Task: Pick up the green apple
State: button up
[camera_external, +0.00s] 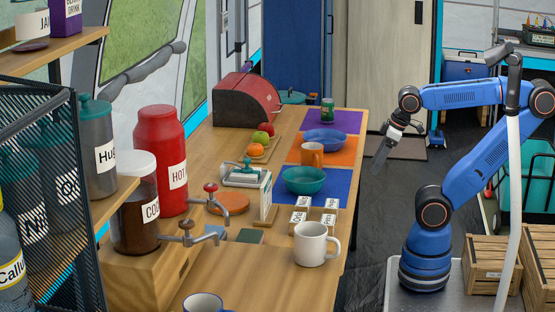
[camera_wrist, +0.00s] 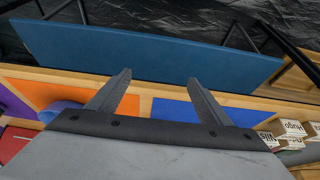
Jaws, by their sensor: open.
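The green apple (camera_external: 260,137) sits on a small wooden board (camera_external: 273,146) on the long wooden table. A red fruit is right behind it and an orange fruit (camera_external: 256,150) right in front. My gripper (camera_external: 377,165) is open and empty, off the table's right side and well to the right of the apple. In the wrist view my gripper's two fingers (camera_wrist: 159,78) stand wide apart with nothing between them. The apple does not show in the wrist view.
The table holds a blue bowl (camera_external: 325,139), an orange mug (camera_external: 312,154), a teal bowl (camera_external: 304,180) on colored mats, a green can (camera_external: 327,110), name blocks (camera_external: 330,204) and a white mug (camera_external: 314,244). A red bread box (camera_external: 246,101) stands behind the fruit. A blue panel (camera_wrist: 140,50) shows beyond the table edge.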

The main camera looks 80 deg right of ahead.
jog(key=w+d+r+m+g, duration=0.1)
jog(key=w+d+r+m, duration=0.2)
jog(key=w+r+m, duration=0.5)
jog(key=w+d+r+m, duration=0.2)
jog(key=w+r, duration=0.2)
jog(key=w, duration=0.8)
jog(key=w+d+r+m+g, duration=0.1)
jog(key=w+d+r+m, duration=0.2)
jog(key=w+r+m, duration=0.5)
jog(key=m+g, duration=0.1)
jog(key=m, duration=0.1)
send_over(261, 133)
jog(key=s, duration=0.1)
jog(key=f, duration=1.2)
jog(key=shift+s+a+f, duration=0.15)
jog(key=shift+s+f, duration=0.05)
jog(key=shift+f, duration=0.15)
jog(key=shift+w+d+f, duration=0.1)
jog(key=shift+w+f, duration=0.1)
jog(key=shift+f, duration=0.7)
jog(key=shift+w+d+f, duration=0.1)
jog(key=shift+w+f, duration=0.15)
jog(key=shift+f, duration=0.6)
jog(key=shift+w+d+f, duration=0.1)
jog(key=shift+w+f, duration=0.1)
jog(key=shift+f, duration=0.7)
jog(key=c, duration=1.2)
jog(key=shift+r, duration=0.2)
